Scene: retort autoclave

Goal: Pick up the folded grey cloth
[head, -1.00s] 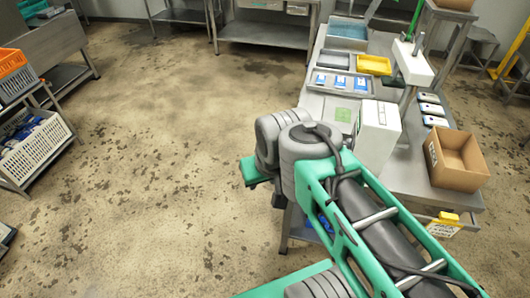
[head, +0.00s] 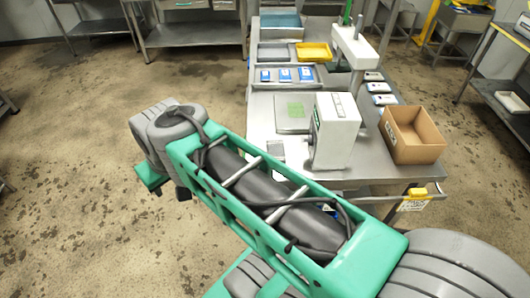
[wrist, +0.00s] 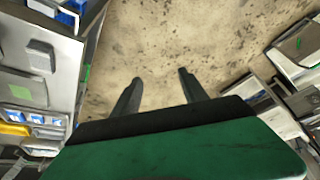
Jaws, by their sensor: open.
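A small flat grey square (head: 275,151) lies on the near left part of the steel table, beside a white box-shaped machine. It may be the folded grey cloth, but it is too small to be sure. A grey flat piece (wrist: 40,56) on the table at the left of the wrist view looks like the same thing. My gripper (wrist: 159,76) is open and empty, its two fingers apart over bare floor, to the side of the table. In the head view my arm hides most of the gripper.
The steel table (head: 350,178) carries the white machine (head: 336,132), a scale with a green square (head: 296,110), a tray of blue packs (head: 285,74), a yellow tray (head: 313,52) and an open cardboard box (head: 411,136). Floor left of the table (head: 70,130) is clear.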

